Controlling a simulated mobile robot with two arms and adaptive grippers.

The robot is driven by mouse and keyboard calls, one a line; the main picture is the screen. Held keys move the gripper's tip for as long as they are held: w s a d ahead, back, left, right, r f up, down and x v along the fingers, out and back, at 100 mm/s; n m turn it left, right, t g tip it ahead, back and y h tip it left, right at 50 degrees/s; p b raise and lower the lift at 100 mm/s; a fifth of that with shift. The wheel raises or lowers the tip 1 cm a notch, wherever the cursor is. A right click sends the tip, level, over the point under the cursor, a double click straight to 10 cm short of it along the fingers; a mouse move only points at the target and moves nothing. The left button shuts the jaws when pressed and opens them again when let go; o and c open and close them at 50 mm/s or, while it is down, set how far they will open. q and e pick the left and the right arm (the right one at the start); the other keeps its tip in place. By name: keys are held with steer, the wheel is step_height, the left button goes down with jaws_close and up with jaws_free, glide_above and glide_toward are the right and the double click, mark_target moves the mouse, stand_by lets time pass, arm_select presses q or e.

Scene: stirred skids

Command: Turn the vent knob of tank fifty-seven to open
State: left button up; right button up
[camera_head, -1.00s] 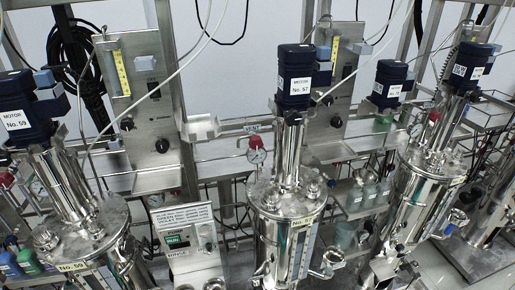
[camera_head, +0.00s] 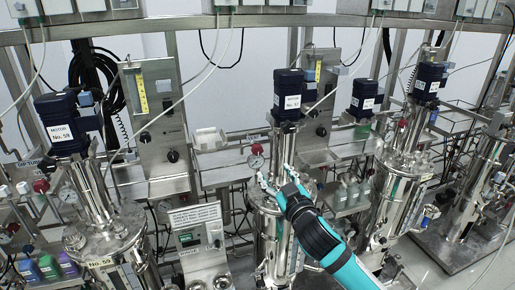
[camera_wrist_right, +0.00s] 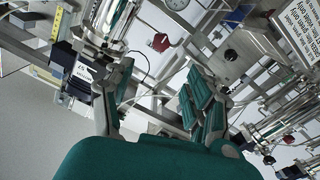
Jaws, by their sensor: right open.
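Tank fifty-seven (camera_head: 268,238) is the steel vessel in the middle of the head view. Its dark blue motor marked No. 57 (camera_head: 288,92) stands on top. A red knob (camera_head: 256,148), which looks like the vent knob, sits just above a round gauge (camera_head: 256,162), left of the motor column. My right gripper (camera_head: 275,177) is in front of the tank's upper part, below and right of the knob. In the right wrist view the gripper (camera_wrist_right: 160,72) is open and empty, with a red knob (camera_wrist_right: 158,42) beyond the fingertips, apart from them. My left gripper is not in view.
Tank No. 59 (camera_head: 105,235) stands at the left and another tank (camera_head: 395,200) at the right. A control box (camera_head: 200,240) stands between the left and middle tanks. Pipes, rails and a hanging pale cable (camera_head: 205,82) crowd the space behind.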

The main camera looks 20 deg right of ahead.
mark_target(258, 150)
steer(key=w+p, duration=0.1)
steer(key=w, duration=0.3)
steer(key=w+p, duration=0.1)
steer(key=w, duration=0.4)
steer(key=w+p, duration=0.1)
steer(key=w, duration=0.4)
steer(key=shift+w+a, duration=0.15)
steer(key=shift+a, duration=0.1)
steer(key=shift+w, duration=0.8)
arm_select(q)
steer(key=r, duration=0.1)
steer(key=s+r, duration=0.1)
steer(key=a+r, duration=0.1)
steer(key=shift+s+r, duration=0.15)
arm_select(e)
steer(key=shift+f, duration=0.1)
jaws_close()
